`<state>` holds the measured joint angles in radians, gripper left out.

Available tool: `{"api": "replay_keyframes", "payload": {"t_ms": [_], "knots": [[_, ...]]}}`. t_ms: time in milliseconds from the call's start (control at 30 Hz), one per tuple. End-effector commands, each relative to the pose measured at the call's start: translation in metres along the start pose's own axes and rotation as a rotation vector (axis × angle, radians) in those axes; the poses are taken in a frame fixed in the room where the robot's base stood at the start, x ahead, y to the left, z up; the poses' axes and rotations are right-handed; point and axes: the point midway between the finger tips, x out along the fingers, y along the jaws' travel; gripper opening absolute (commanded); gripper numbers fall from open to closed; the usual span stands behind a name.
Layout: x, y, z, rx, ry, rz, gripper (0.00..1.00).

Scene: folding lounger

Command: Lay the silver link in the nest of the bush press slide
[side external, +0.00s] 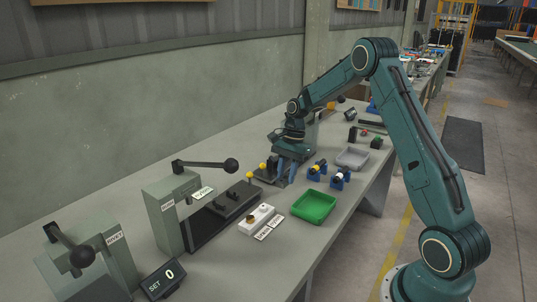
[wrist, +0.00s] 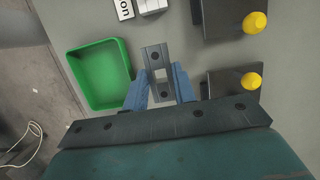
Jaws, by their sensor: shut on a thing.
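The silver link (wrist: 153,57), a flat grey bar with a hole near each end, shows in the wrist view between the blue fingers of my gripper (wrist: 160,88). My gripper is shut on it. In the side external view my gripper (side external: 286,170) is low over the bench, beyond the bush press; the link is too small to make out there. The bush press (side external: 164,217) is a grey-green frame with a black lever. Its dark slide (side external: 212,225) extends to the right, with black nest blocks (side external: 236,198) on top and a yellow knob (side external: 250,176) at its end.
A green tray (side external: 313,206) stands in front of my gripper, with a white block (side external: 257,219) to its left. Blue stands (side external: 340,178) and a grey tray (side external: 352,158) are to the right. Another press (side external: 100,250) and a counter display (side external: 165,279) are at lower left.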

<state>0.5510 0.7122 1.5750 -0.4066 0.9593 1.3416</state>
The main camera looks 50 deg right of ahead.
Motion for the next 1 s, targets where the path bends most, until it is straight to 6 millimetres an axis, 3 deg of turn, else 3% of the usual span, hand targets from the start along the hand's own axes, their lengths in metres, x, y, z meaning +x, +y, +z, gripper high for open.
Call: {"api": "replay_keyframes", "payload": {"t_ms": [267, 467, 667, 1000], "knots": [[0.000, -0.001, 0.001, 0.000, 0.000, 0.000, 0.00], [-0.001, -0.013, 0.011, -0.001, -0.001, -0.002, 0.00], [-0.004, -0.043, 0.042, -0.004, -0.003, -0.005, 0.00], [-0.008, -0.099, 0.122, -0.004, -0.003, -0.002, 0.00]]}}
